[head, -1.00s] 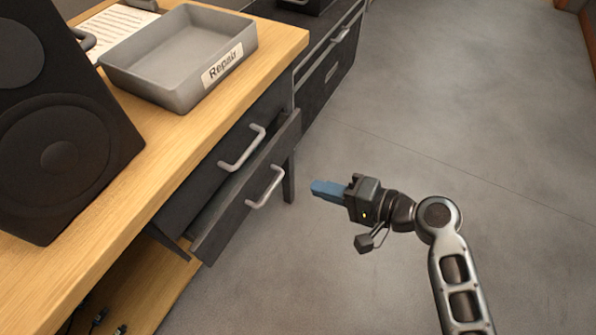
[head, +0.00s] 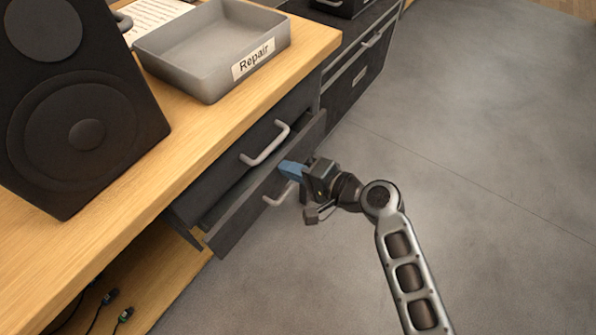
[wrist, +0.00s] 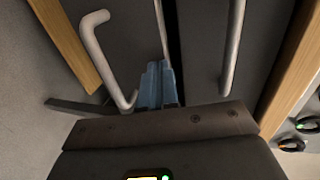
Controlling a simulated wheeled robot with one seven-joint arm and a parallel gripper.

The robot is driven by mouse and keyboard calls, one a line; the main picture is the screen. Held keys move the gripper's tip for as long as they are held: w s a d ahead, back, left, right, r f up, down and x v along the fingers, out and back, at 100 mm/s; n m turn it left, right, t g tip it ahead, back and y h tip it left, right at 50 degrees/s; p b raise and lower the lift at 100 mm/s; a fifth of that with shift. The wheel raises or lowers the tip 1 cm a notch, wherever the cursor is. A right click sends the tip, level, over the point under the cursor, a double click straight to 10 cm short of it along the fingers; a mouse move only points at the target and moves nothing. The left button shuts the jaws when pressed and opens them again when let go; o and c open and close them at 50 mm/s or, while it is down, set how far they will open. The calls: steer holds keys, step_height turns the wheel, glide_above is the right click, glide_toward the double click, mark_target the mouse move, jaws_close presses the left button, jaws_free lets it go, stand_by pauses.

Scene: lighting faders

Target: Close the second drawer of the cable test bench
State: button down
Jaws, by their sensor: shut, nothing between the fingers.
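The second drawer (head: 243,218) of the cable test bench is the lower dark drawer. It stands partly pulled out beyond the drawer above (head: 222,172), with a dark gap behind its front. Its grey bar handle (head: 275,200) is partly hidden by my gripper. My gripper (head: 283,167) is shut and empty, its blue fingers at the upper part of the second drawer's front, close to the handle. I cannot tell whether they touch it. In the wrist view the blue fingers (wrist: 158,85) point at the dark fronts between two bar handles.
A grey tray labelled Repair (head: 188,75) and a black speaker (head: 75,110) stand on the wooden benchtop (head: 150,200). Cables (head: 108,298) lie on the shelf below. Another dark drawer unit (head: 350,85) is beyond. The floor (head: 480,150) at right is clear.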

mark_target(274, 161)
steer(key=w+a, duration=0.1)
steer(key=w+a+b, duration=0.1)
steer(key=a, duration=0.1)
steer(key=shift+w+a, duration=0.3)
steer(key=shift+w, duration=0.1)
steer(key=shift+r, duration=0.1)
